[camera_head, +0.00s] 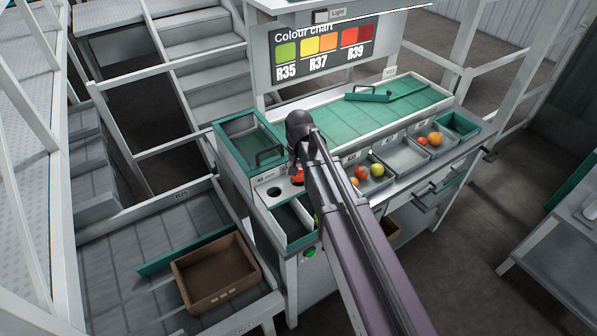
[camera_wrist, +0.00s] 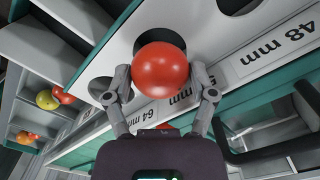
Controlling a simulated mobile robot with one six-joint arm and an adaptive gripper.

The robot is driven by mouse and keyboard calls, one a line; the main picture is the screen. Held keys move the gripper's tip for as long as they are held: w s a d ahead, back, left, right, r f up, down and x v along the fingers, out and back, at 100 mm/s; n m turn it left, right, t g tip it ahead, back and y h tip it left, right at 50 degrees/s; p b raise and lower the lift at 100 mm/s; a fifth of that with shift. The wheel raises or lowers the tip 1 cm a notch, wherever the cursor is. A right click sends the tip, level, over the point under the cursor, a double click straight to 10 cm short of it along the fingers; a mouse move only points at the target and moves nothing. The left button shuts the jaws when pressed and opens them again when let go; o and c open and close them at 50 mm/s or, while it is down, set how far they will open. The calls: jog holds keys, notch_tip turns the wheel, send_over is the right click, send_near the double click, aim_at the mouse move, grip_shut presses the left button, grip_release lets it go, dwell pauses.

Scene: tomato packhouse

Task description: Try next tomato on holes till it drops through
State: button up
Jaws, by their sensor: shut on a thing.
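A round red tomato (camera_wrist: 160,68) is held between the two fingers of my gripper (camera_wrist: 160,84), which is shut on it. In the wrist view the tomato covers much of the middle hole (camera_wrist: 160,37) of the white sizing plate (camera_wrist: 196,33). Whether it touches the rim cannot be told. Another hole (camera_wrist: 238,6) is by the 48 mm label, and one more (camera_wrist: 100,86) is by the 64 mm label. The middle label is partly hidden by a finger. In the head view my arm hides most of the plate (camera_head: 262,183); the tomato (camera_head: 298,175) shows just below my gripper (camera_head: 296,166).
Trays right of the plate hold red, yellow-green and orange tomatoes (camera_head: 377,170). A green-lined bin (camera_head: 228,131) with a handle stands behind the plate. A colour chart (camera_head: 322,52) stands at the back. A brown crate (camera_head: 183,282) lies lower left.

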jog(key=o, duration=0.7)
dwell(1.2)
jog(key=shift+r, duration=0.15)
jog(key=shift+r+p, duration=3.4)
jog(key=shift+p, duration=0.1)
